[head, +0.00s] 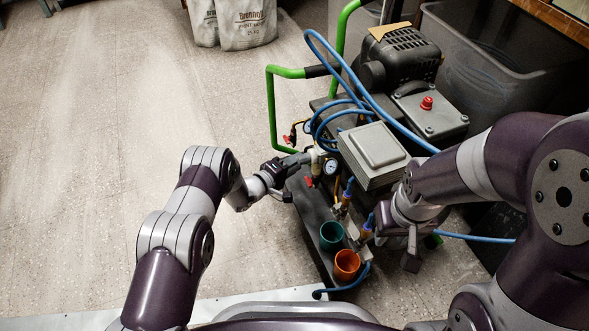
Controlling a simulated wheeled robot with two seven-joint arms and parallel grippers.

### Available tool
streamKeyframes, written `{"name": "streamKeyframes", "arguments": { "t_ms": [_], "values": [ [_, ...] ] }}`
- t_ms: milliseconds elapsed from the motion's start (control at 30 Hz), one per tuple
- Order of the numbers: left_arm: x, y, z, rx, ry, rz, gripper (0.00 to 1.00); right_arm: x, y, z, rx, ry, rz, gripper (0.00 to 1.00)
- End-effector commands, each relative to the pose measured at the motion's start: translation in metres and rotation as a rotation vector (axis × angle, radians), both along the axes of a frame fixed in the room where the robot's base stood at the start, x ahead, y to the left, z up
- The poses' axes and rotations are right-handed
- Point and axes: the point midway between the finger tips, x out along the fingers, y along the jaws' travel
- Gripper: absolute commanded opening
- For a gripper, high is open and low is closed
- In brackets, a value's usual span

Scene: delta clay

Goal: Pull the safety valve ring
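The compressor (372,155) stands right of centre, with a green tube handle, a grey finned block and a dark motor. A round white pressure gauge (330,167) and brass fittings with red knobs sit at its left side. I cannot make out the safety valve ring; it is too small or hidden. My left gripper (298,160) is at these fittings, just left of the gauge; whether its fingers are apart or touch anything is unclear. My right gripper (398,244) hangs over the compressor's near right side, beside the hose couplings. Its fingers look apart, with nothing seen between them.
A teal cup (332,236) and an orange cup (346,264) sit at the compressor's near end. Blue hoses (372,98) loop over it. A large dark bin (490,60) stands behind right. White sacks (245,22) stand at the back. The floor at left is clear.

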Motion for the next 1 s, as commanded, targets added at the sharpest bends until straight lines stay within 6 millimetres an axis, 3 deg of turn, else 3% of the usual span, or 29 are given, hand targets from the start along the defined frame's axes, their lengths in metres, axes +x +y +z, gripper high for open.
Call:
{"name": "streamKeyframes", "arguments": {
  "t_ms": [267,367,1000],
  "values": [
    [0.0019,-0.0020,0.0004,-0.001,0.001,0.000,0.31,0.0002,0.0000,-0.0007,0.000,-0.001,0.000,0.36],
    [0.0019,-0.0018,0.0003,0.001,0.001,0.000,0.00,0.0002,0.0000,-0.0007,0.000,-0.001,0.000,0.36],
    [0.0012,-0.0013,-0.0009,0.001,0.003,0.000,0.00,0.0001,0.0000,-0.0009,0.000,0.000,0.000,0.36]
  ]
}}
